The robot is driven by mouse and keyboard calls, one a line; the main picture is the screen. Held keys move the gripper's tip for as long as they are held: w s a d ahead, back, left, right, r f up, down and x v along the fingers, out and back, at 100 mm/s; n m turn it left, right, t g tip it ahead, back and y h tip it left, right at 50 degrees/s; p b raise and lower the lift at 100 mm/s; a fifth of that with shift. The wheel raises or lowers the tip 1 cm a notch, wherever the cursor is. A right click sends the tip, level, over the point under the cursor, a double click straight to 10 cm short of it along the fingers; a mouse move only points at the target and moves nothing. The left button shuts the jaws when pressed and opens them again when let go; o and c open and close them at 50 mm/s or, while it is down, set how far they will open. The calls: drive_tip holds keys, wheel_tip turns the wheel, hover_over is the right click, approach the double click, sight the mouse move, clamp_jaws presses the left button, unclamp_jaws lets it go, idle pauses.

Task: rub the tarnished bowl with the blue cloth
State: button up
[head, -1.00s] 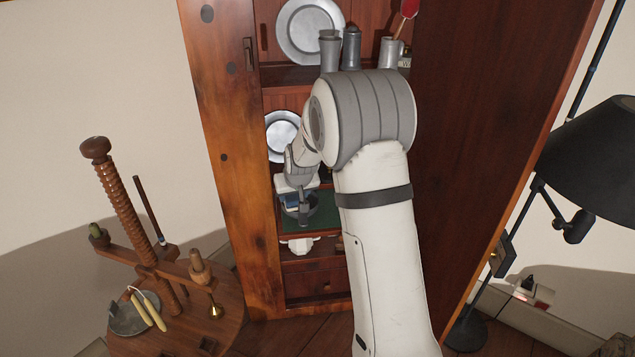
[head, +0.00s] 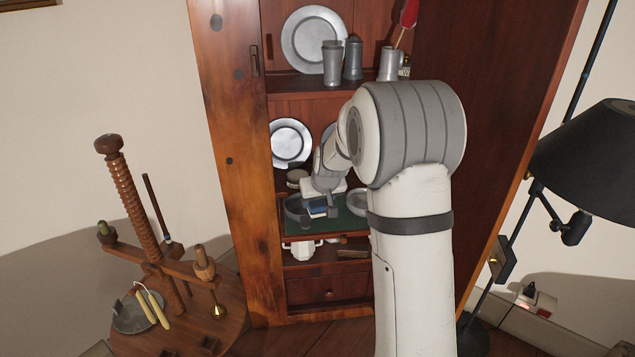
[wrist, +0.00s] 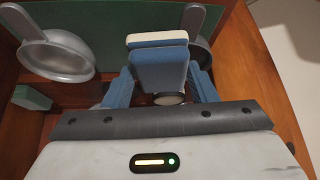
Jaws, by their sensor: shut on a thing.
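My gripper (head: 325,208) is shut on the blue cloth (head: 316,207), which shows as a folded blue and whitish pad in the wrist view (wrist: 158,62). A dark, tarnished-looking bowl (head: 293,209) sits on the green shelf mat, just left of the cloth. In the wrist view the dark bowl (wrist: 200,48) is mostly hidden behind the cloth and a finger. A lighter grey bowl (head: 357,203) with a flat handle is right of the gripper; it shows at the left in the wrist view (wrist: 58,58). I cannot tell whether the cloth touches the dark bowl.
The green mat (head: 335,223) lies on a shelf inside a wooden cabinet. A plate (head: 290,142) and a small round tin (head: 297,177) stand behind. A white pot (head: 302,250) is on the shelf below. The cabinet's left post (head: 235,180) borders the opening.

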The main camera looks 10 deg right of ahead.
drive_tip(key=shift+r+p, duration=1.55)
drive_tip(key=shift+r, duration=1.25)
